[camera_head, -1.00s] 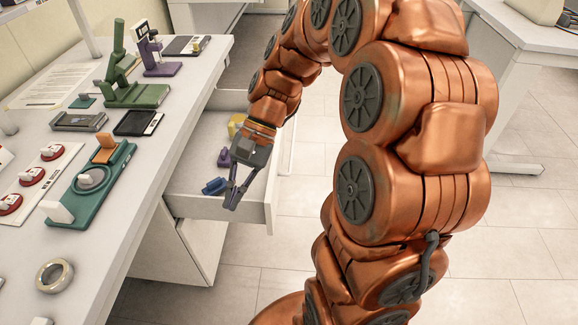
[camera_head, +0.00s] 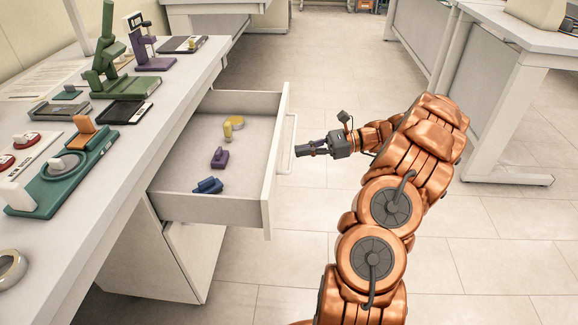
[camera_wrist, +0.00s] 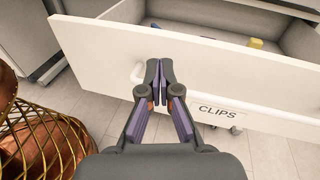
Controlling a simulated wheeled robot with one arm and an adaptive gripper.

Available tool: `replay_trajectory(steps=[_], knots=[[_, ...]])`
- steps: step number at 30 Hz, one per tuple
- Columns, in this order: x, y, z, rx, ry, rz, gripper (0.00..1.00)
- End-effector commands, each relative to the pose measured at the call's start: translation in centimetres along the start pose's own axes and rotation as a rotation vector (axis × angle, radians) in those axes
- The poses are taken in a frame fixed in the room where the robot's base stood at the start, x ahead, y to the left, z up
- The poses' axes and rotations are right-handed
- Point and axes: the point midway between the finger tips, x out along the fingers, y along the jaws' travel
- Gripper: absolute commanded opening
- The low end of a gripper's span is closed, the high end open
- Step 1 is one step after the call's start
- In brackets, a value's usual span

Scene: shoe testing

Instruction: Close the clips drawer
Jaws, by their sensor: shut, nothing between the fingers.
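The clips drawer (camera_head: 268,185) stands pulled out from under the workbench. Its white front, with a bar handle (camera_head: 290,145), faces right toward my arm. In the wrist view its front (camera_wrist: 220,62) carries a "CLIPS" label (camera_wrist: 219,111), with the handle (camera_wrist: 136,74) partly hidden behind my fingers. Inside lie a blue clip (camera_head: 208,186), a purple clip (camera_head: 220,158) and a yellow item (camera_head: 233,124). My gripper (camera_head: 298,151) is shut and empty, outside the drawer and in front of its face near the handle. I cannot tell whether the fingertips touch it.
The workbench (camera_head: 150,150) above the drawer holds a green microscope (camera_head: 120,85), a purple stand (camera_head: 150,55), a teal device (camera_head: 65,170) and a tape roll (camera_head: 10,268). Open tiled floor lies right of the drawer. Another white table (camera_head: 500,60) stands at the right.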

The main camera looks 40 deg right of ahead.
Motion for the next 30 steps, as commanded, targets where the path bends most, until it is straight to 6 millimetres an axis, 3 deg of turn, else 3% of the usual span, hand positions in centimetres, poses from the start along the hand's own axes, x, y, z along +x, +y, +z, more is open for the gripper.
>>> replay_trajectory(steps=[1, 6, 9, 13, 20, 30], knots=[[-1.9, -0.4, -2.4, 0.029, -0.019, -0.048, 0.0], [-6.6, -1.2, -6.3, 0.093, -0.072, -0.165, 0.0], [-8.4, -1.3, -7.5, 0.113, -0.087, -0.205, 0.0], [-9.3, -1.4, -8.2, 0.125, -0.1, -0.229, 0.0], [-7.4, -1.8, -7.9, 0.127, -0.106, -0.229, 0.0], [-1.6, -3.1, -7.6, 0.127, -0.102, -0.228, 0.0]])
